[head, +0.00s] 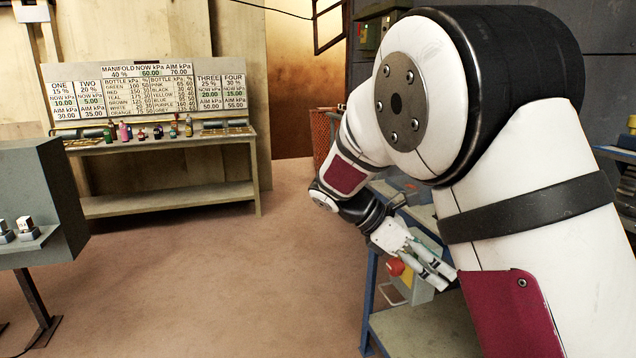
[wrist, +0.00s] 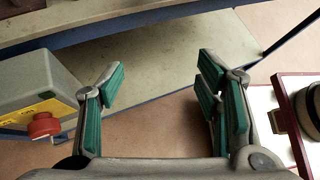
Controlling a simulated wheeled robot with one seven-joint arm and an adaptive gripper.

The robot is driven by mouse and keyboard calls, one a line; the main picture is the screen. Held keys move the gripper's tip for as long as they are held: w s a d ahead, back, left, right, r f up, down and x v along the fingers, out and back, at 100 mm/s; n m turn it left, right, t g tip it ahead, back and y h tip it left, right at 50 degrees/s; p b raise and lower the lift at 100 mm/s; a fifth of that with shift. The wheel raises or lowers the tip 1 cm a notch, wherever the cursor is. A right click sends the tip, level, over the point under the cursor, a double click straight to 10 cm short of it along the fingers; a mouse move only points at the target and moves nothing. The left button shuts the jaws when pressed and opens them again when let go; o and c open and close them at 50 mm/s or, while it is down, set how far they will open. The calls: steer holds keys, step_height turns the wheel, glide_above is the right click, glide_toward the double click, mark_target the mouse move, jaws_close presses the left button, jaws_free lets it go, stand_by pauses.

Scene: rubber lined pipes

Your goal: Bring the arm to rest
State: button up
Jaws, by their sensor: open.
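My arm fills the right side of the head view and bends down at its wrist. My gripper (head: 436,273) hangs low beside a blue-framed bench, its fingers pointing down and to the right. In the wrist view the gripper (wrist: 160,90) is open, with green pads on its fingers and nothing between them. A grey and yellow box with a red button (wrist: 44,125) is left of the fingers in the wrist view. The red button also shows just left of the gripper in the head view (head: 395,267).
The blue-framed bench (head: 425,328) is close to my gripper. A wooden bench (head: 165,201) with several small bottles and a sign board (head: 150,88) stands at the back left. A grey machine (head: 35,200) is at the left. The floor between is clear.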

steer(key=s+d+r+m+y, duration=0.1)
steer(key=s+r+m+y, duration=0.3)
steer(key=s, duration=0.6)
steer(key=s+d+r+m+y, duration=0.25)
steer(key=s+m, duration=0.35)
steer(key=s, duration=0.4)
steer(key=s+a+f+m+t+y, duration=0.1)
steer(key=s+a+m+y, duration=0.2)
steer(key=s, duration=0.5)
steer(key=s+a+f+m+t+y, duration=0.1)
steer(key=s+a+f+m+t, duration=0.1)
steer(key=s+m, duration=0.45)
step_height(320, 180, up, 21)
steer(key=n+t+p, duration=0.2)
steer(key=t+p, duration=0.1)
steer(key=p, duration=1.6)
steer(key=shift+s+a, duration=0.3)
steer(key=shift+s, duration=0.05)
